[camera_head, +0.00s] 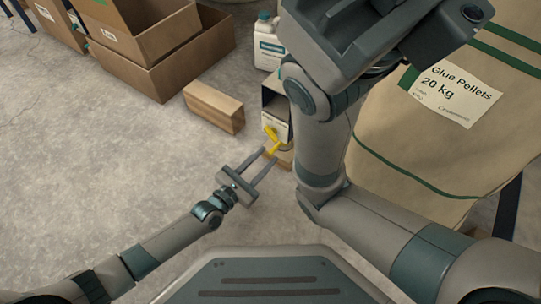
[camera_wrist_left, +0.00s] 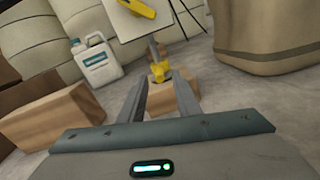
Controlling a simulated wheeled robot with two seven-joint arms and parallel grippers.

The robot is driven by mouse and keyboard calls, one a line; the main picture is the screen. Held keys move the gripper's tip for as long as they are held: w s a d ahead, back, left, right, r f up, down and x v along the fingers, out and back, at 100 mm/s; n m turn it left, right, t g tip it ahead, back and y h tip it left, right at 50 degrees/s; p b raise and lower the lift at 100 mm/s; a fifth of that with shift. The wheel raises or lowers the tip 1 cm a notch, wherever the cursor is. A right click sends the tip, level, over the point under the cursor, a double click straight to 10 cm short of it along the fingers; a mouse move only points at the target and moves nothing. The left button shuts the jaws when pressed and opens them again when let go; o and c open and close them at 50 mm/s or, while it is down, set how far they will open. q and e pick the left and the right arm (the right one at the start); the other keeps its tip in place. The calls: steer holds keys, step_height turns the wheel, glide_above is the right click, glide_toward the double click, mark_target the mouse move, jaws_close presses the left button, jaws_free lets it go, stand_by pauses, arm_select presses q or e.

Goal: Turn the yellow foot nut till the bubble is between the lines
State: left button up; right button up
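The yellow foot nut (camera_wrist_left: 160,72) sits low on an upright stem above a small wooden block (camera_wrist_left: 178,92) in the left wrist view. It also shows in the head view (camera_head: 273,149), close to my left fingertips. My left gripper (camera_head: 268,155) is open, one finger to each side of the nut's line, and nothing is seen held. In the left wrist view, its fingers (camera_wrist_left: 161,82) stand apart with the nut beyond them. A pale machine panel (camera_wrist_left: 125,22) with a yellow handle (camera_wrist_left: 138,8) is above. I cannot make out a bubble or lines.
A wooden block (camera_head: 214,107) lies left of the machine (camera_head: 274,122). A white jug (camera_head: 268,45) and cardboard boxes (camera_head: 150,55) stand behind. A large glue pellet sack (camera_head: 430,130) is at the right, behind my right arm. The floor at left is clear.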

mark_target(270, 152)
arm_select(q)
steer(key=shift+w+d+f, duration=0.1)
steer(key=shift+w+d, duration=0.35)
steer(key=shift+w, duration=0.1)
steer(key=shift+b+x, duration=0.45)
steer(key=shift+x, duration=0.45)
steer(key=shift+c, duration=0.2)
jaws_close()
